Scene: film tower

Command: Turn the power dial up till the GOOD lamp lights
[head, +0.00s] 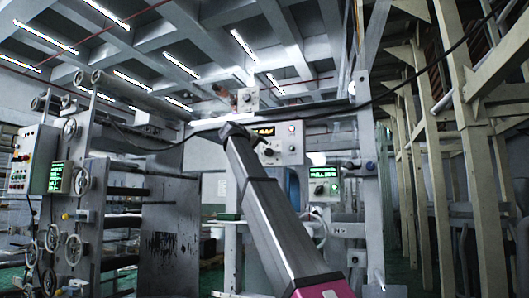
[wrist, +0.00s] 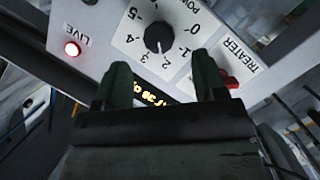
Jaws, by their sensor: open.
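The black power dial (wrist: 158,38) sits on a pale control box, ringed by numbers from 0 to 5. Its white mark points down in the wrist view, around 2 to 3. In the head view the box (head: 290,143) is partly behind my arm, with the dial (head: 268,152) showing just right of it. My gripper (wrist: 162,60) is open, its two dark fingers apart below the dial in the picture, with nothing between them. I cannot tell that they touch the dial. A red lamp (wrist: 72,48) marked LIVE is lit. I cannot make out a GOOD lamp.
A red switch (wrist: 230,80) by the word TREATER lies close to the right finger. An orange-digit display (wrist: 153,95) is partly hidden by my gripper. A green-screen box (head: 323,183) is at right, and a control cabinet (head: 33,160) at left.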

